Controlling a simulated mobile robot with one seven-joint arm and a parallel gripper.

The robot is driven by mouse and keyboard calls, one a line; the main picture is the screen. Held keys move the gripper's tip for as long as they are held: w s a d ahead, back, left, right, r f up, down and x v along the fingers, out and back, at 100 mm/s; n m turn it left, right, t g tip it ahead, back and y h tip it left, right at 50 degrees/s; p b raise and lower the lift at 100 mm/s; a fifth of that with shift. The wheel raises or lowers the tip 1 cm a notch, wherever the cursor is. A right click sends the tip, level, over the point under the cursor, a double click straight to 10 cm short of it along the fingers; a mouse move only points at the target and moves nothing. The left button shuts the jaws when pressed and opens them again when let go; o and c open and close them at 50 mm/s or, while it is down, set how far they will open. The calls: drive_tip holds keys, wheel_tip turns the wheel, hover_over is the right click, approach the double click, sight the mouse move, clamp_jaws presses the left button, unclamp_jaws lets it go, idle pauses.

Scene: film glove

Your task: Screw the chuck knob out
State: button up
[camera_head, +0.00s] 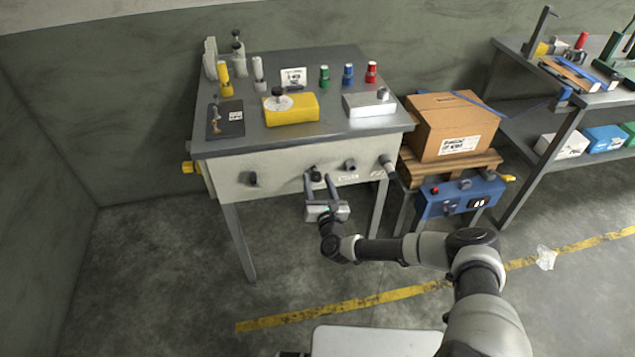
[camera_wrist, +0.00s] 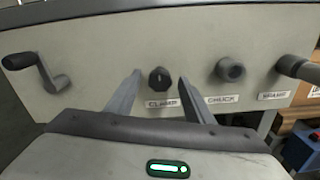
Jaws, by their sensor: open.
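The chuck knob (camera_wrist: 230,69) is a round grey knob with a dark face on the pale front panel, above a label reading CHUCK. In the head view it is the knob (camera_head: 350,165) right of my gripper. My gripper (camera_head: 317,177) is open and empty, pointing at the panel. In the wrist view its fingers (camera_wrist: 160,77) stand to either side of a black knob (camera_wrist: 160,80) above a label that seems to read CLAMP. I cannot tell if the fingertips reach around this knob or stop short. The chuck knob is outside the fingers, to the right.
A crank handle (camera_wrist: 40,72) sticks out of the panel at the left, and a grey handle (camera_wrist: 297,68) at the right. The bench top (camera_head: 345,60) carries bottles, a yellow block and a metal block. A cardboard box (camera_head: 450,125) stands right of the bench.

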drive_tip(key=c, duration=1.1)
drive_tip(key=shift+o, duration=0.2)
drive_tip(key=shift+f+n+b, duration=0.15)
drive_tip(key=shift+n+b, duration=0.15)
drive_tip(key=shift+b, duration=0.15)
